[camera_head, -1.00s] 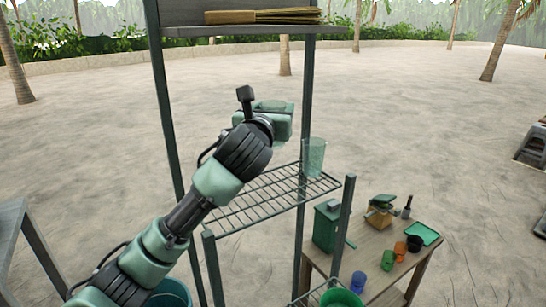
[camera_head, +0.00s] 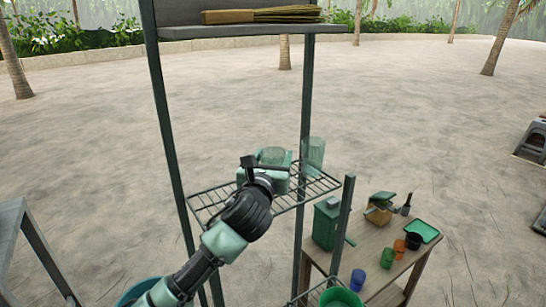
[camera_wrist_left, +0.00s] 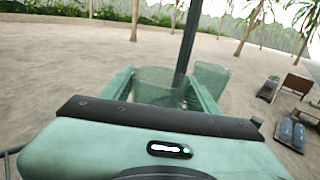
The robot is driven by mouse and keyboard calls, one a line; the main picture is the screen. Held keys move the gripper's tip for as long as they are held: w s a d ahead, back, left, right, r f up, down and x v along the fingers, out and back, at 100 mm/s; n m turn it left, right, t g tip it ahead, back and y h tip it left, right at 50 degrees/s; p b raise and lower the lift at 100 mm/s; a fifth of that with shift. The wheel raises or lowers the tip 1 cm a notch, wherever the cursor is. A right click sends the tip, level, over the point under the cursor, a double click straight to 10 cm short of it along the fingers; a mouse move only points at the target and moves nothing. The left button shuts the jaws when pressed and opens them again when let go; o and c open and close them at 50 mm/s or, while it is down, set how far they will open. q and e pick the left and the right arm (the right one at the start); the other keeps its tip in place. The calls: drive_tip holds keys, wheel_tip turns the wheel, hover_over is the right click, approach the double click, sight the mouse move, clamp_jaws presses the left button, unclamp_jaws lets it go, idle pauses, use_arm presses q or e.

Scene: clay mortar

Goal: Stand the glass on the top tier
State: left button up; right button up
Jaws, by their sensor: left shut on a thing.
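My left gripper (camera_head: 276,166) is shut on a clear greenish glass (camera_head: 272,155), held upright over the wire tier (camera_head: 228,205) of the dark metal rack. In the left wrist view the held glass (camera_wrist_left: 152,84) shows between the two fingers; its lower part is hidden by the gripper. I cannot tell whether its base touches the wires. A second, similar glass (camera_head: 313,153) stands on the same tier, just right of the gripper, by a rack post; it also shows in the left wrist view (camera_wrist_left: 211,78). My right gripper is out of view.
A solid shelf (camera_head: 240,31) above holds a broom (camera_head: 262,16). A wooden table (camera_head: 368,257) at right carries a green box (camera_head: 326,224), several coloured cups and a green tray (camera_head: 423,232). A green bucket (camera_head: 340,298) sits low in the rack. The wire tier's left part is bare.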

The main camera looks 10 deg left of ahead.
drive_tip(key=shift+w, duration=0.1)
use_arm(q)
drive_tip(key=o, duration=1.4)
drive_tip(key=shift+f, duration=0.1)
drive_tip(key=o, duration=0.3)
drive_tip(key=shift+o, duration=0.2)
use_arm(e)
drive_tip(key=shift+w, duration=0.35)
use_arm(q)
drive_tip(key=shift+s, duration=0.3)
drive_tip(key=s+b, duration=0.2)
drive_tip(key=s, duration=0.9)
drive_tip(key=shift+s, duration=0.2)
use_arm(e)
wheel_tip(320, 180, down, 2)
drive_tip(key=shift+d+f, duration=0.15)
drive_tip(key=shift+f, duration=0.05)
